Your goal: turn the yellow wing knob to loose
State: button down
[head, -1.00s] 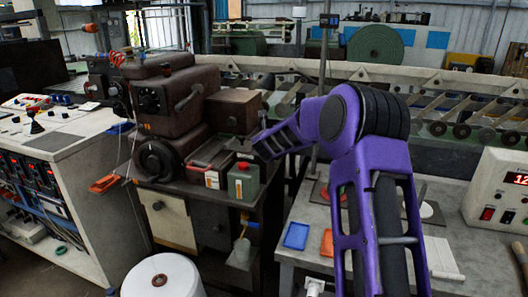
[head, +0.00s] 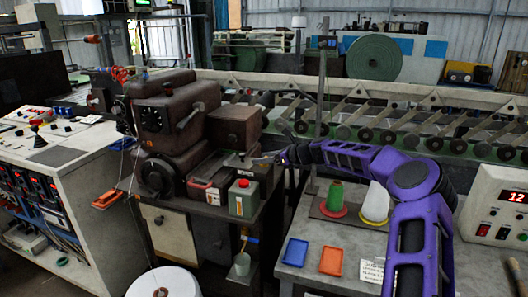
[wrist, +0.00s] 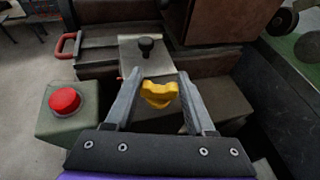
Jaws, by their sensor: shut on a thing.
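The yellow wing knob (wrist: 158,94) shows in the wrist view, between the two grey fingers of my gripper (wrist: 161,78). The fingers stand on either side of it and are shut on it. The knob's wings spread roughly left to right; its base is partly hidden. In the head view my gripper (head: 262,160) is at the right end of the brown machine, small and pale, and the knob cannot be made out there.
A green-grey box with a red button (wrist: 65,102) stands left of the gripper. A black knob (wrist: 147,45) on a grey plate lies just beyond. The brown machine housing (head: 235,127) rises behind.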

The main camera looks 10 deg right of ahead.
jog(key=shift+n+g+y+p, duration=1)
jog(key=shift+n+g+p, duration=0.45)
jog(key=shift+p, duration=0.2)
jog(key=shift+f+n+g+y+p, duration=0.1)
jog(key=shift+n+g+y+p, duration=0.2)
jog(key=shift+n+g+p, duration=0.05)
jog(key=shift+c, duration=1.2)
grip_release()
jog(key=shift+a, duration=0.1)
jog(key=v, duration=1.7)
jog(key=shift+s+d, duration=0.2)
